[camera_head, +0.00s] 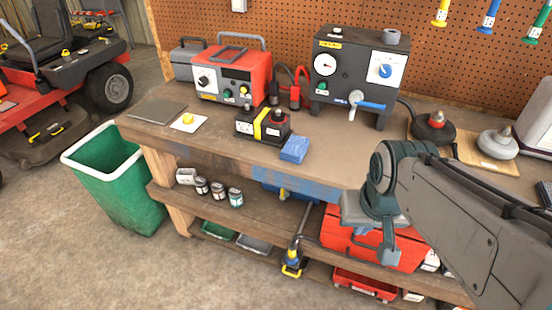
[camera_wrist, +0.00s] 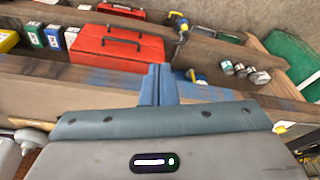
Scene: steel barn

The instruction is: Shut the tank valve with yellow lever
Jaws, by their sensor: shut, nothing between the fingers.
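A small yellow part shows on a blue object (camera_head: 291,190) under the bench top, on the shelf. A yellow part, likely the same one, shows in the wrist view (camera_wrist: 197,78). It is too small to tell the lever's angle, and the bench top hides part of the blue object. My gripper (camera_head: 389,256) is shut and empty in front of the bench, right of both yellow parts. Its closed fingers (camera_wrist: 160,82) show in the wrist view, touching nothing that I can see.
The workbench (camera_head: 225,142) carries a red charger (camera_head: 232,75) and a black gauge box (camera_head: 350,70) with a blue lever. Red toolboxes (camera_head: 345,235) fill the shelf behind my gripper. Jars (camera_head: 218,191) and a green bin (camera_head: 120,190) are left. The floor in front is clear.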

